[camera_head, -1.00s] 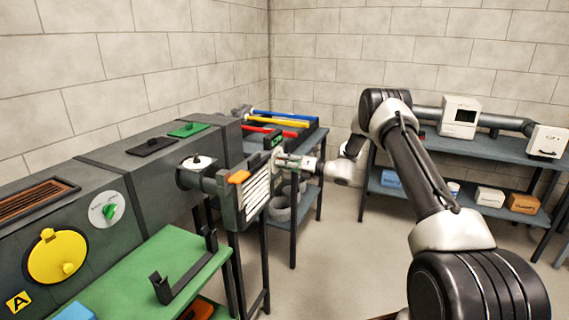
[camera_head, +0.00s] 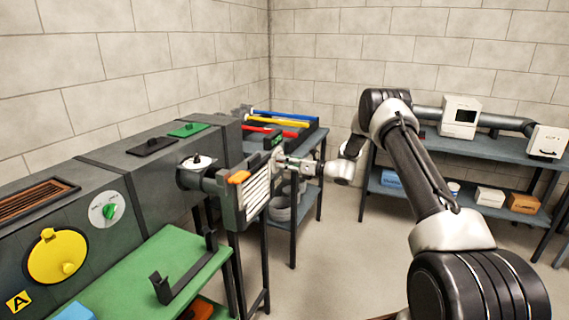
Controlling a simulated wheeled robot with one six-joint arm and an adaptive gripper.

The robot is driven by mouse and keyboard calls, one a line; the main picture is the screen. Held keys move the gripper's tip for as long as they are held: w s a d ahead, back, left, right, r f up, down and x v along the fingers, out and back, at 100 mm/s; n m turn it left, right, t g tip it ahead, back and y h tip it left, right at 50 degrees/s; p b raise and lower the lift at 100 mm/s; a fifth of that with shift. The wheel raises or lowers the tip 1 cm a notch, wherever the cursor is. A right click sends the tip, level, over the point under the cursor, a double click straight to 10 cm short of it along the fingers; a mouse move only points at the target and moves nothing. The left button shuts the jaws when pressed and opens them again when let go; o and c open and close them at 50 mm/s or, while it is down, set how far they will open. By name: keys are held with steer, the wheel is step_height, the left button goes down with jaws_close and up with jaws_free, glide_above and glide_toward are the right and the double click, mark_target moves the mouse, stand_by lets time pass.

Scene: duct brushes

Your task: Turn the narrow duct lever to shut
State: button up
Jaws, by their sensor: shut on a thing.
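A narrow round duct (camera_head: 188,180) juts from the grey duct housing at centre left. On top of it is a white dial with a small dark lever (camera_head: 197,160), too small to read its exact setting. The duct ends in a dark frame with a pale slatted grille (camera_head: 258,192) and an orange handle (camera_head: 239,177). My gripper (camera_head: 283,164) reaches in from the right, level, with its fingertips at the far right edge of this frame. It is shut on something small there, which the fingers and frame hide. The gripper is apart from the dial.
A green bench (camera_head: 195,262) with a black bracket stands in front of the housing. A yellow round cover (camera_head: 57,257) and a green knob (camera_head: 110,211) are on the housing. Red, yellow and blue tools lie on the bench behind. Open floor lies right of the grille.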

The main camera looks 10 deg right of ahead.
steer(key=n, duration=1.2)
steer(key=shift+f+n, duration=0.1)
steer(key=shift+n, duration=0.2)
stand_by(0.4)
steer(key=o, duration=0.7)
steer(key=shift+c, duration=0.2)
steer(key=shift+d, duration=0.1)
steer(key=v, duration=1.2)
